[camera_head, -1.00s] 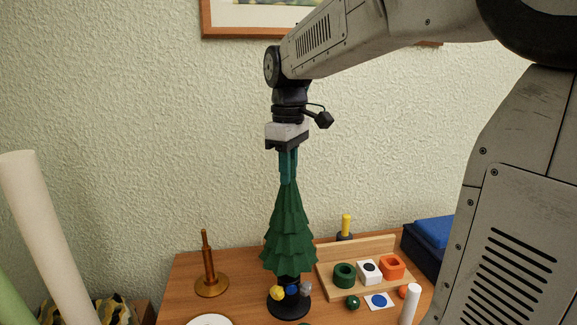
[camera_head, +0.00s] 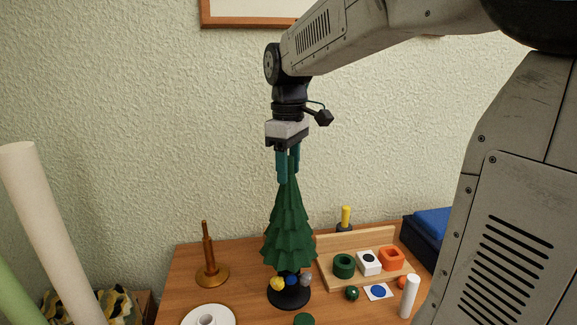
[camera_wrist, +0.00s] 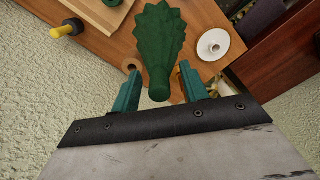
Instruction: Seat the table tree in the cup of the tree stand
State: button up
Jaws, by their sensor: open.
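The dark green table tree (camera_head: 288,232) stands upright over the round black tree stand (camera_head: 290,300) on the table. Yellow, blue and grey knobs around the stand hide the cup and the foot of the trunk, so I cannot see how deep the trunk sits. My gripper (camera_head: 288,175) is above the tree, pointing down, its teal fingers open on either side of the tip. In the wrist view the tree (camera_wrist: 158,40) lies between the spread fingers of my gripper (camera_wrist: 158,78), with a gap on both sides.
A brass spindle (camera_head: 210,272) and a white plate (camera_head: 222,321) are left of the stand. A wooden rack (camera_head: 352,245) with green, white and orange pieces is at right. A white cylinder (camera_head: 409,296) stands near the front right. A blue box (camera_head: 433,232) is beyond.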

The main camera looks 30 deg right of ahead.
notch_tip(320, 180, up, 8)
jog(key=shift+f, duration=0.15)
dwell(0.3)
jog(key=c, duration=0.3)
jog(key=shift+r, duration=0.35)
jog(key=c, duration=0.5)
notch_tip(320, 180, up, 3)
jog(key=shift+f, duration=0.1)
grip_shut()
jog(key=shift+f, duration=2.9)
